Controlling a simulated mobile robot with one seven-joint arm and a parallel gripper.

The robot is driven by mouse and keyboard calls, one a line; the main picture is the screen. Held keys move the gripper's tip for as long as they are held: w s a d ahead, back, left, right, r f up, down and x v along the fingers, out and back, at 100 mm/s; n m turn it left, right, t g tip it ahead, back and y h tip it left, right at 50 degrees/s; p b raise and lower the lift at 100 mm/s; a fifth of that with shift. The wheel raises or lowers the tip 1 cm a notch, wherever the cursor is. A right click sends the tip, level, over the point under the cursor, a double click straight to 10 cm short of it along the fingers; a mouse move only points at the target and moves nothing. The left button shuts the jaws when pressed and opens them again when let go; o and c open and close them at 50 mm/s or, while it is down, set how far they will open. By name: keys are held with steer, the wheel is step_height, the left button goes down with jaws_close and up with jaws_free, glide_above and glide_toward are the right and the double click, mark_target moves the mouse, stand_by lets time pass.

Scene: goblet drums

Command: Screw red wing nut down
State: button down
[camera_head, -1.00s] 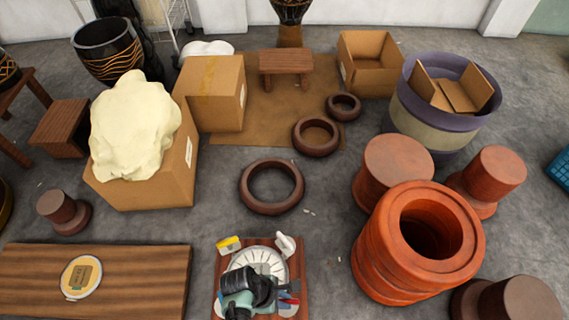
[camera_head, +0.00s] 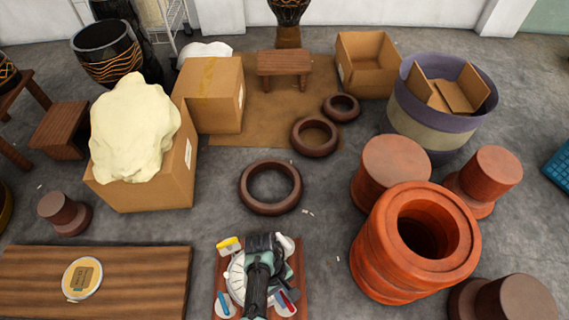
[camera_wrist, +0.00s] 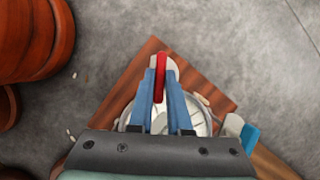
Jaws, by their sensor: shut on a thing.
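The red wing nut (camera_wrist: 160,78) is a slim red bar in the wrist view. My gripper (camera_wrist: 160,92) is shut on it, with one blue finger on each side. A whitish piece shows at the nut's far end. Below is a round, pale dial-like disc (camera_wrist: 172,122) on a square wooden board (camera_wrist: 205,85). In the head view my dark wrist covers much of the disc (camera_head: 236,276); red shows at its right edge (camera_head: 288,297), beside my gripper (camera_head: 291,296). The nut's threads and seating are hidden.
Around the disc are a yellow-and-white piece (camera_head: 229,244) and a blue-and-white piece (camera_head: 225,304). A wooden tabletop (camera_head: 130,262) is to the left. A large orange-red hollow drum form (camera_head: 375,258) stands to the right. A dark ring (camera_head: 270,207) lies behind on the grey floor.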

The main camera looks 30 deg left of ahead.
steer(key=m+g+y, duration=0.1)
steer(key=m, duration=0.3)
steer(key=shift+w+m, duration=0.1)
steer(key=shift+m, duration=0.2)
steer(key=shift+d+m+g+y, duration=0.15)
steer(key=shift+m+g+y, duration=0.5)
steer(key=shift+m, duration=1.25)
steer(key=c, duration=0.9)
jaws_free()
steer(key=shift+o, duration=0.2)
steer(key=p+v, duration=0.6)
steer(key=v, duration=0.7)
steer(key=shift+w+d, duration=0.1)
